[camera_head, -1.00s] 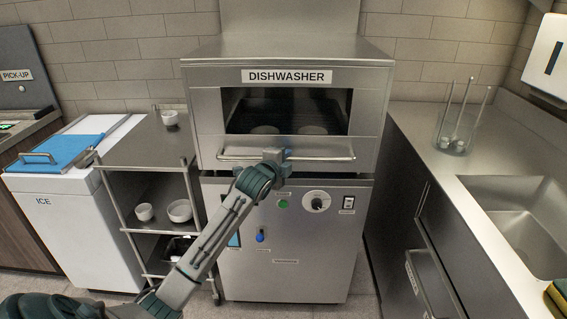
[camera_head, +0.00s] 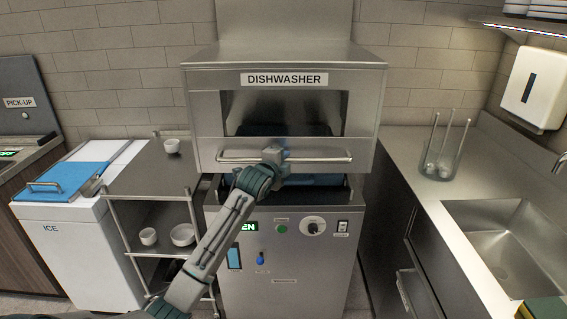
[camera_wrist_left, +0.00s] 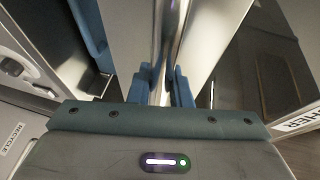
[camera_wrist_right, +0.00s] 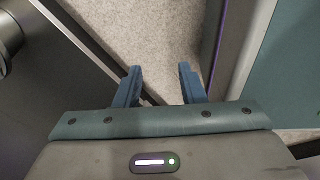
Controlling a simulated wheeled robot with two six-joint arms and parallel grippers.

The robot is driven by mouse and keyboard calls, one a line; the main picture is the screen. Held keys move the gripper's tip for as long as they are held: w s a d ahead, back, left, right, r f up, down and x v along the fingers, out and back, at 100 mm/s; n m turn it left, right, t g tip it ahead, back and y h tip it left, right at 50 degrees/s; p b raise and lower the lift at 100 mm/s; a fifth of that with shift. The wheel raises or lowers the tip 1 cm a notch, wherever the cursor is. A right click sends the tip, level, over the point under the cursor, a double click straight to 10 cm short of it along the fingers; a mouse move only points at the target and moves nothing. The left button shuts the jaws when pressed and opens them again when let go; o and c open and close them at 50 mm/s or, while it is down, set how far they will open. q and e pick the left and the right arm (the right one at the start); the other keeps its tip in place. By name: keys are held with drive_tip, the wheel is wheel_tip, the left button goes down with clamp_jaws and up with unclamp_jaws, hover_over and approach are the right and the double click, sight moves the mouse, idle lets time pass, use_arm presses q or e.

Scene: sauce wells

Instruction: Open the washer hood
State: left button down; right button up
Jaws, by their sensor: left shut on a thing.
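The steel washer hood (camera_head: 205,130), labelled DISHWASHER, sits a little above the machine's lower cabinet (camera_head: 300,265), with a dark gap between them. A blue rack edge shows in the gap. A horizontal bar handle (camera_head: 325,155) runs across the hood's lower front. My left gripper (camera_head: 274,158) is shut on the handle near its middle. The left wrist view shows the bar (camera_wrist_left: 168,50) between the blue fingers (camera_wrist_left: 165,90). My right gripper (camera_wrist_right: 158,85) is open and empty above the floor in its wrist view. It is outside the head view.
A steel cart (camera_head: 150,180) with bowls and a white ice bin (camera_head: 85,255) stand left of the washer. A steel counter (camera_head: 410,150) with a sink (camera_head: 510,245) and a glass jar (camera_head: 443,160) is on the right. A towel dispenser (camera_head: 535,88) hangs above the counter.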

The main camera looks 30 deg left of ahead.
use_arm(q)
wheel_tip(320, 180, up, 20)
drive_tip(key=p, duration=1.4)
drive_tip(key=shift+f, duration=0.2)
drive_tip(key=c, duration=1.3)
unclamp_jaws()
drive_tip(key=shift+f, duration=0.1)
drive_tip(key=shift+b+v, duration=2.1)
drive_tip(key=shift+v, duration=3.3)
drive_tip(key=shift+a, duration=0.1)
